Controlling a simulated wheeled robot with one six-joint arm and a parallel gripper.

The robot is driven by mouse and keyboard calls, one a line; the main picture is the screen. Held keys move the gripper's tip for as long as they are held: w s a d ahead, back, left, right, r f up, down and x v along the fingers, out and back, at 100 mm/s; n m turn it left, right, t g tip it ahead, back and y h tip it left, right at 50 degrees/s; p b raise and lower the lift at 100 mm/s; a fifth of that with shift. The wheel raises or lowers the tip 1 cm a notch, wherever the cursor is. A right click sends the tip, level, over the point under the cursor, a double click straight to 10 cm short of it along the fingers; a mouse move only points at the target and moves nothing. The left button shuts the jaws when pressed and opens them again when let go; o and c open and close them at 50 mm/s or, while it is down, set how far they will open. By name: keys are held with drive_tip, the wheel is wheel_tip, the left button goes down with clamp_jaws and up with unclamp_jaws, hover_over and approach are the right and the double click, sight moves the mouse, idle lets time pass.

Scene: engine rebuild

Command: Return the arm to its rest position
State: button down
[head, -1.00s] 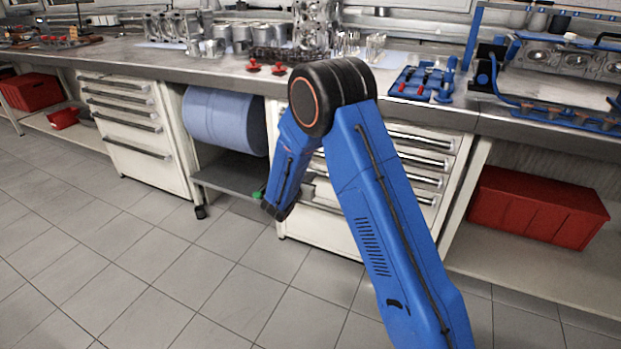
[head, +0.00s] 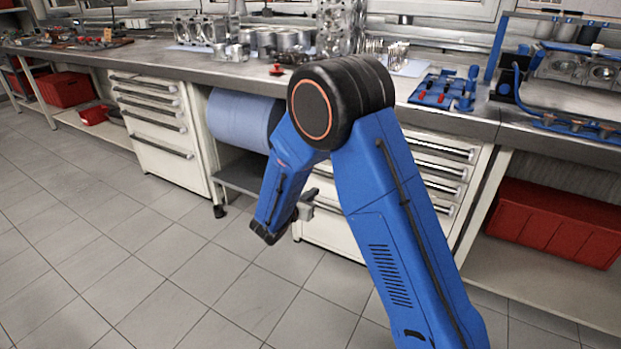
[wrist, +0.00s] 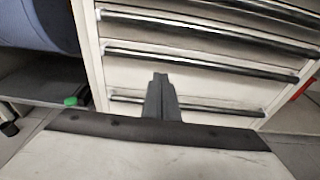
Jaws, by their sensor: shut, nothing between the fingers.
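My blue arm stands bent in the head view, with its forearm hanging down in front of the bench drawers. My gripper (wrist: 160,80) shows in the wrist view with its two dark fingers together and nothing between them. It points toward the fronts of a white drawer cabinet (wrist: 190,75), with floor-level space around it. In the head view the gripper (head: 308,203) is small and partly hidden behind my forearm.
A metal workbench (head: 165,58) with engine parts runs along the back. A blue roll (head: 240,120) hangs beneath it, beside the drawers. A red bin (head: 555,222) sits on the lower shelf at right. The tiled floor at left is clear.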

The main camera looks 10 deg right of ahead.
drive_tip(key=s+d+r+m+g+h, duration=0.1)
drive_tip(key=s+d+r+m+g, duration=0.3)
drive_tip(key=s+d+r+m, duration=0.4)
drive_tip(key=s+d+r+m+g, duration=0.35)
drive_tip(key=s+d, duration=0.35)
drive_tip(key=d, duration=0.4)
drive_tip(key=s+d+r+m+g+y, duration=0.1)
drive_tip(key=s+d+r+m, duration=0.15)
drive_tip(key=s, duration=0.45)
drive_tip(key=s+d+r+m+g+y, duration=0.1)
drive_tip(key=s+d+m+g+y, duration=0.1)
drive_tip(key=s+m, duration=0.3)
drive_tip(key=s+a+r+m+t+y, duration=0.1)
drive_tip(key=s+a+m+y, duration=0.1)
drive_tip(key=s, duration=0.4)
drive_tip(key=s+a+m+t+y, duration=0.1)
drive_tip(key=s+a+m+y, duration=0.1)
drive_tip(key=s, duration=0.5)
drive_tip(key=s+a+r+m+t+y, duration=0.1)
drive_tip(key=s+a+m+y, duration=0.1)
drive_tip(key=s+m, duration=0.3)
drive_tip(key=shift+s+r+m+y, duration=0.3)
drive_tip(key=shift+s+y, duration=0.4)
drive_tip(key=shift+s, duration=0.05)
